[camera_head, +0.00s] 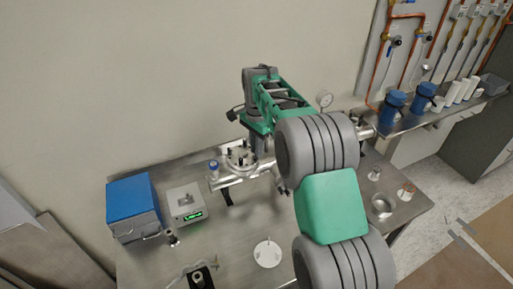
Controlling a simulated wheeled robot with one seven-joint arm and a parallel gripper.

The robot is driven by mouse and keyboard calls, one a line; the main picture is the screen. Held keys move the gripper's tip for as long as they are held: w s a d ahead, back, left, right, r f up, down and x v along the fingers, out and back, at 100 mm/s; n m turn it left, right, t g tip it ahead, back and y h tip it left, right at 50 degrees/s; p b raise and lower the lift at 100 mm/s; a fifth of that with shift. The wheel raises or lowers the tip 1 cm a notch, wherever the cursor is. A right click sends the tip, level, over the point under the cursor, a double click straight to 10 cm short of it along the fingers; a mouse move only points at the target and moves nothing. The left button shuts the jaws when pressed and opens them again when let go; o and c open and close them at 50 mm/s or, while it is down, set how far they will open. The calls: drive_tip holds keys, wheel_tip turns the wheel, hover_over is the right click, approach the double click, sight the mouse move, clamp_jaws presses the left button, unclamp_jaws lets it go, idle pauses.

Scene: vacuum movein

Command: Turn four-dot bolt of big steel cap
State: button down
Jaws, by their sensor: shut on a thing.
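The big steel cap (238,157) is a round metal flange with several dark upright bolts around its rim. It sits on a steel pipe assembly (238,177) above the bench. My gripper (256,143) is at the end of my green and grey arm, pointing down at the right side of the cap. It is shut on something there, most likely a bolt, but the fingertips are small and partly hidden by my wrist. The dot marks on the bolts are too small to read, so I cannot tell which bolt is the four-dot one.
A blue box (133,203) and a grey device with a green display (187,203) stand at the left of the steel bench. A white disc (267,253) lies near the front. A pressure gauge (324,99) rises behind my arm. A metal bowl (382,206) is at right.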

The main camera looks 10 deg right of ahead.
drive_tip(key=m, duration=0.5)
drive_tip(key=shift+m, duration=0.3)
idle(0.4)
drive_tip(key=c, duration=1.4)
unclamp_jaws()
drive_tip(key=shift+c, duration=0.2)
wheel_tip(320, 180, up, 8)
drive_tip(key=shift+f+b, duration=0.1)
drive_tip(key=shift+b, duration=0.65)
